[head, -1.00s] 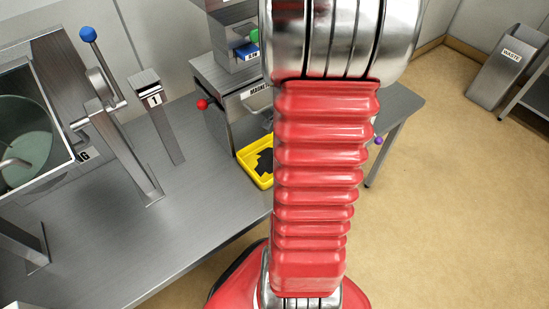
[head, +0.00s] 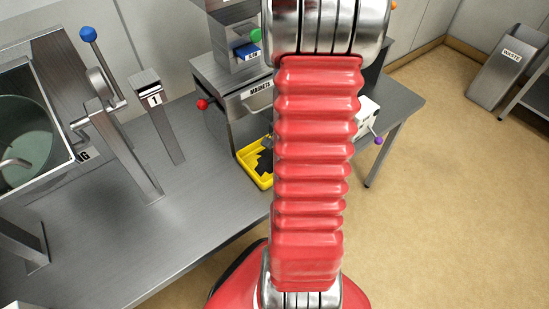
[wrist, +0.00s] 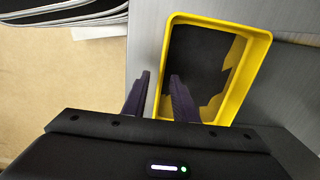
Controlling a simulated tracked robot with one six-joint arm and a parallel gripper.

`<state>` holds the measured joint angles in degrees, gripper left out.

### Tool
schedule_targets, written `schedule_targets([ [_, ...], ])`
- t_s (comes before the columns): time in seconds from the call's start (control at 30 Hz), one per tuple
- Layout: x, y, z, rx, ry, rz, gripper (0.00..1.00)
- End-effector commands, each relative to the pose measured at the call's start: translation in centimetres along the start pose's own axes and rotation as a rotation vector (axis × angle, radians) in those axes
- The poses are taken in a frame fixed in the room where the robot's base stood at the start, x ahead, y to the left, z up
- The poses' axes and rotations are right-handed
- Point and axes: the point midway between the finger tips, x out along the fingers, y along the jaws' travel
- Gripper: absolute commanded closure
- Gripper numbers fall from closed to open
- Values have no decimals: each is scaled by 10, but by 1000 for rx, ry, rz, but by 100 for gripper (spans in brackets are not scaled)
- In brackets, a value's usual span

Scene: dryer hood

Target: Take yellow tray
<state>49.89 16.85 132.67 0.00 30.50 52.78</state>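The yellow tray (head: 247,172) sits on the steel bench in front of the magnets unit. My arm hides its right part in the head view. In the wrist view the yellow tray (wrist: 222,25) is shallow and holds dark material, with some yellow floor bare. My gripper (wrist: 159,77) is open, its two dark fingers apart. One finger shows outside the tray's left wall and the other over its inside, with the wall between them. I cannot tell whether either finger touches the tray. My gripper is hidden in the head view.
The magnets unit (head: 232,88) with a red knob stands behind the tray. A white box (head: 367,115) with a purple-knobbed handle is right of my arm. A post marked 1 (head: 158,118) stands left. A waste bin (head: 507,67) stands on the floor at right.

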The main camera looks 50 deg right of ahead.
Motion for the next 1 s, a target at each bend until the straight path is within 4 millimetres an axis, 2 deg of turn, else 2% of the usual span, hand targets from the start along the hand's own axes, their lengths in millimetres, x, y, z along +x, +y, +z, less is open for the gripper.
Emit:
schedule_targets([
  [0.2, 25, 0, 1, 0, -1, 1, 74],
  [0.33, 32, -1, 1, 0, 0, 0, 74],
  [0.9, 33, -1, 0, 1, 1, -2, 74],
  [1.0, 33, -1, 0, 1, 1, -2, 81],
])
